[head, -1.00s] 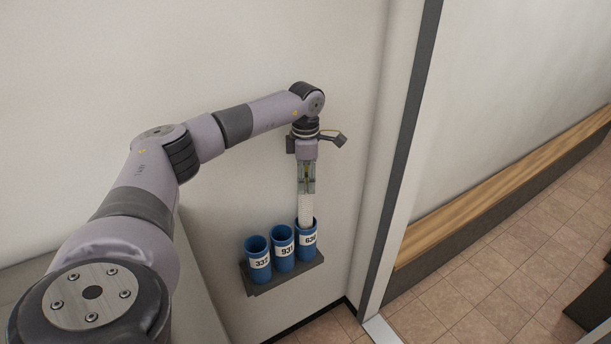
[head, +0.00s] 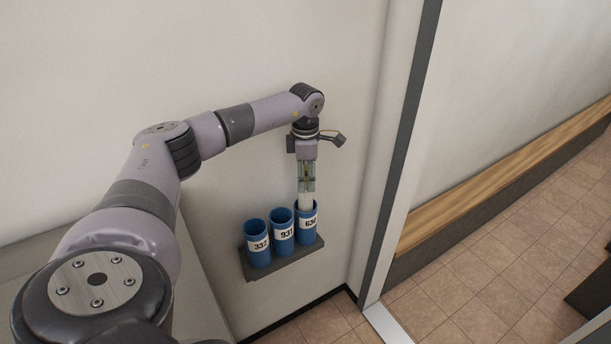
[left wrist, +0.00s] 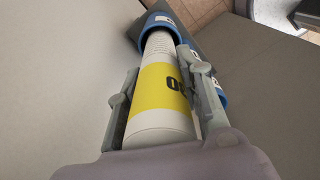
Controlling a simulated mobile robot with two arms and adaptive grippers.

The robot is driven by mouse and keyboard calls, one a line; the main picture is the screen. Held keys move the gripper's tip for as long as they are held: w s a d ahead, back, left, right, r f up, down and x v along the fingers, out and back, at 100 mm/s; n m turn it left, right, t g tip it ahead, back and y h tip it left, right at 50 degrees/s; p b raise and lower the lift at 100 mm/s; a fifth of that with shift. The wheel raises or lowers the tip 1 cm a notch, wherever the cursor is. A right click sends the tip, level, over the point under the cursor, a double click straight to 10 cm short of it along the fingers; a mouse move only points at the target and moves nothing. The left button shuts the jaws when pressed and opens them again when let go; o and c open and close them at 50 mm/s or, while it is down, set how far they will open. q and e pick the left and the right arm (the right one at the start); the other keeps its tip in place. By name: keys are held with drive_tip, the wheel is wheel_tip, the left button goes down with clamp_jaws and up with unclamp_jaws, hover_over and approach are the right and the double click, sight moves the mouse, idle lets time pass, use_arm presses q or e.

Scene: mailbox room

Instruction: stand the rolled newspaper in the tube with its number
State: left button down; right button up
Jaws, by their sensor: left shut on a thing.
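The rolled newspaper (head: 305,201) is white. In the left wrist view it has a yellow band (left wrist: 158,88) with a partly hidden black number that seems to end in 0. My left gripper (head: 306,186) is shut on it from above, one finger on each side. The newspaper is upright, its lower end inside the rightmost blue tube (head: 307,233), whose label seems to read 630. That tube's rim (left wrist: 158,19) surrounds the far end in the left wrist view. How deep it reaches is hidden. My right gripper is not in view.
Two other blue tubes, labelled 931 (head: 281,244) and about 332 (head: 257,258), stand left of it on a dark shelf (head: 290,264) against the pale wall. Both look empty. A grey door frame (head: 408,150) rises to the right, with a wooden-topped bench (head: 500,168) beyond.

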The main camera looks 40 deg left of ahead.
use_arm(q)
drive_tip(key=c, duration=1)
unclamp_jaws()
drive_tip(key=shift+c, duration=0.2)
wheel_tip(320, 180, up, 12)
